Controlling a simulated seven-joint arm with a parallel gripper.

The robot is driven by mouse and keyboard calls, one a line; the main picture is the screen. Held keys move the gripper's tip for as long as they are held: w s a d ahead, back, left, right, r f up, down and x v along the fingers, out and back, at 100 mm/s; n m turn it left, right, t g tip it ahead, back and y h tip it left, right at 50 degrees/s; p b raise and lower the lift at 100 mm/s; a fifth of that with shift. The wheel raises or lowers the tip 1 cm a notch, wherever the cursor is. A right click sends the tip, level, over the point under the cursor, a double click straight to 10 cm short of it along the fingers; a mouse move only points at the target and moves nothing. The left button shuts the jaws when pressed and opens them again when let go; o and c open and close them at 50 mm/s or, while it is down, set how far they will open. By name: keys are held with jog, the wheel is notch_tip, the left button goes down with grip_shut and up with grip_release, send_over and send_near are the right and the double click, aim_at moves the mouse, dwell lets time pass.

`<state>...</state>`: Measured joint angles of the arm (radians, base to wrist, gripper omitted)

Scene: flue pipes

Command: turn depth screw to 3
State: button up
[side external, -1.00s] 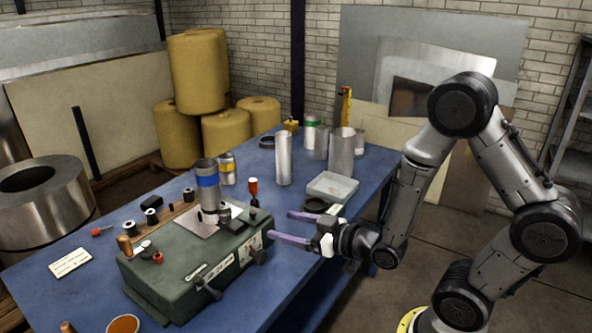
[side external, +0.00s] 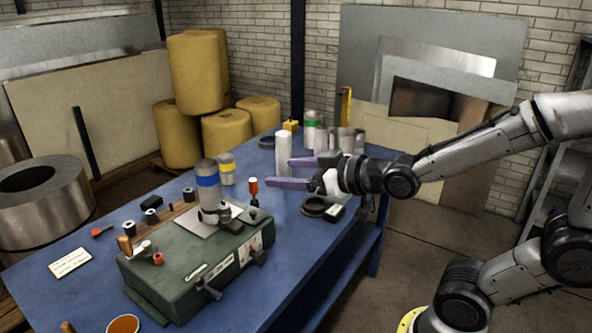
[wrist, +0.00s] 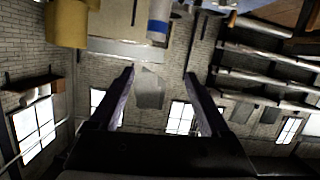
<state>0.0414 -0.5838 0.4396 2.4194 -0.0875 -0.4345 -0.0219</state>
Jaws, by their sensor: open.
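The green bench machine (side external: 190,262) stands on the blue table in the side view, with levers and a small dial plate on its front. A small black knob (side external: 253,214) stands on its top right. I cannot tell which part is the depth screw, and no number is readable. A pipe with a blue band (side external: 207,182) stands upright on the machine; a blue-banded cylinder also shows in the wrist view (wrist: 158,22). My gripper (side external: 279,172) is open with long purple fingers, raised beyond the machine's right end and apart from it. Nothing is between the fingers in the wrist view (wrist: 160,73).
A red-topped tool (side external: 253,187) stands close below my fingers. A plain pipe (side external: 283,153) stands behind them. More pipes, one green-banded (side external: 312,128), stand at the back. Yellow rolls (side external: 196,75) stack behind the table.

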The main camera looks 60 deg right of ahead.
aim_at(263, 257)
jog(key=shift+s+r+g, duration=0.3)
jog(key=shift+s+r, duration=0.1)
jog(key=shift+s, duration=0.35)
jog(key=w+f+t+h, duration=0.1)
jog(key=w+f+t, duration=0.3)
jog(key=w, duration=0.1)
jog(key=s+f+g, duration=0.2)
jog(key=s+f, duration=0.1)
jog(key=f, duration=0.7)
jog(key=s+f+g, duration=0.3)
jog(key=f, duration=0.8)
jog(key=shift+n, duration=0.3)
jog(key=x, duration=1.3)
jog(key=shift+w+d+r, duration=0.2)
jog(key=shift+w, duration=0.3)
grip_shut()
